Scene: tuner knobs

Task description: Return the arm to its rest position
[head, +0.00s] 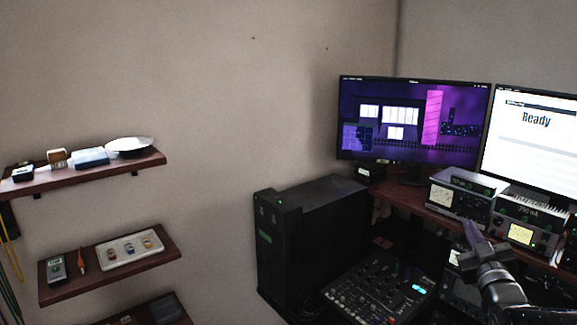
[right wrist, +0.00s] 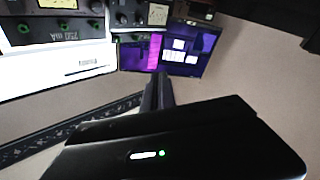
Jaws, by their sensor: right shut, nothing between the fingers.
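My right gripper (head: 473,235) is at the lower right of the head view, in front of the desk with the tuner devices. Its fingers are together and hold nothing. In the right wrist view my right gripper (right wrist: 158,82) points toward the monitors, its fingers closed. A device with a lit yellowish display (head: 520,234) and a "750 mA" readout stands on the desk just right of the fingertips. I see no contact between the gripper and these devices. My left gripper is out of view.
A purple-screened monitor (head: 415,120) and a white "Ready" monitor (head: 530,145) stand behind the devices. A mixing console (head: 375,285) lies below, beside a black cabinet (head: 310,235). Wall shelves (head: 110,262) with small items are at left. The wall between is clear.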

